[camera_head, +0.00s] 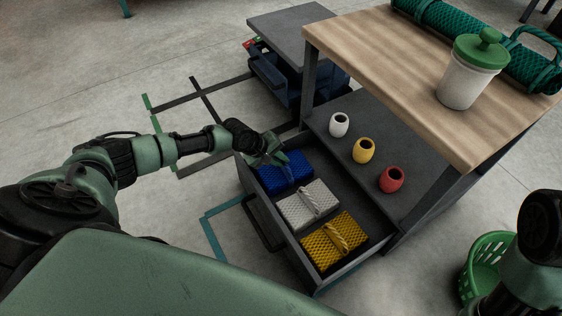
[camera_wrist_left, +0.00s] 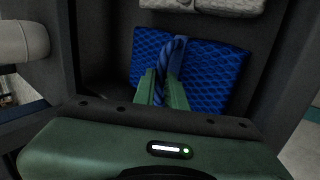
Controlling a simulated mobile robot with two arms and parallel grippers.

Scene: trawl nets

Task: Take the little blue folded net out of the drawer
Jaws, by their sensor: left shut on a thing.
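The blue folded net (camera_head: 285,173) lies in the far end of the open drawer (camera_head: 259,209). My left gripper (camera_head: 283,162) reaches into the drawer from the left and is over the net. In the left wrist view the green fingers (camera_wrist_left: 164,88) are shut on the twisted band across the middle of the blue net (camera_wrist_left: 208,75). The net appears to rest on the drawer floor. The white net (camera_head: 301,207) and the yellow net (camera_head: 325,248) lie beside it in the same drawer. My right gripper is not visible; only part of that arm shows at lower right.
White (camera_head: 339,125), yellow (camera_head: 364,151) and red (camera_head: 391,180) pots stand on the shelf above the drawer. A lidded jar (camera_head: 468,78) and a rolled green net (camera_head: 448,40) are on the wooden tabletop (camera_head: 395,65). A green basket (camera_head: 484,262) stands on the floor.

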